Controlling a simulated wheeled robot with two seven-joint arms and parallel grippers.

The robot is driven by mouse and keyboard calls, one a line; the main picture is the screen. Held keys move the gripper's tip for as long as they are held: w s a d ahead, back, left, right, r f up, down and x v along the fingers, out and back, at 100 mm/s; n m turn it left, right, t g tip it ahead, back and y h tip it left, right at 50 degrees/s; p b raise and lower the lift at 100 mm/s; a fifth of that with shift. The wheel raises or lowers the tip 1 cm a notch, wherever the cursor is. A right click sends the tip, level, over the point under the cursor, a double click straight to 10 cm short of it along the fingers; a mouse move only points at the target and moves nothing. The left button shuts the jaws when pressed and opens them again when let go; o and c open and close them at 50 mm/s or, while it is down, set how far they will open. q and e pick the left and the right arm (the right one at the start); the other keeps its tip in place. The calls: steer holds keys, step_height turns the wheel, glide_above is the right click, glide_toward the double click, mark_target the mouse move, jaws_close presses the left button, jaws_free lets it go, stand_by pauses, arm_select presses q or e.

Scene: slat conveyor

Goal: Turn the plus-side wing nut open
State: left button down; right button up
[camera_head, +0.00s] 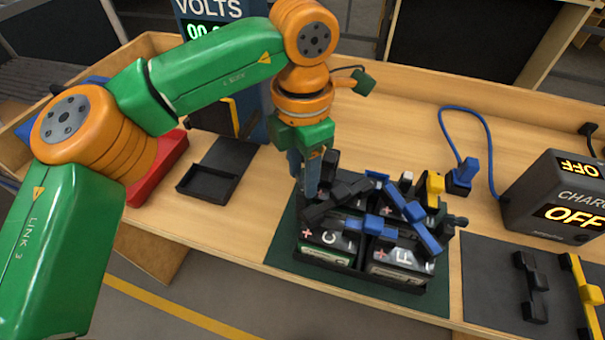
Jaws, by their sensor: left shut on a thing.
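A block of battery cells (330,238) sits in a black tray on a dark green mat. Its labelled fronts show letters and red plus marks. Black and blue bars with clamps cross its top. My left gripper (311,186) points down at the back left of the block, its fingers shut at the end of a black bar (335,199). The wing nut is hidden between the fingers, so its angle cannot be told. My right gripper is not in view.
A charger box (565,200) reading OFF stands at the right, its blue cable ending in a blue plug (466,173). A dark mat (495,275) holds a black bar and a yellow bar. An empty black tray (208,184) and a red box (160,165) are left. A volts meter (215,28) stands behind.

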arm_select(q)
steer(key=n+b, duration=0.1)
steer(key=n, duration=0.3)
steer(key=shift+n+b, duration=0.6)
steer(key=shift+n, duration=1.4)
steer(key=shift+c, duration=2)
jaws_free()
step_height(320, 180, up, 7)
steer(key=shift+s+r+p, duration=0.1)
steer(key=shift+p, duration=0.6)
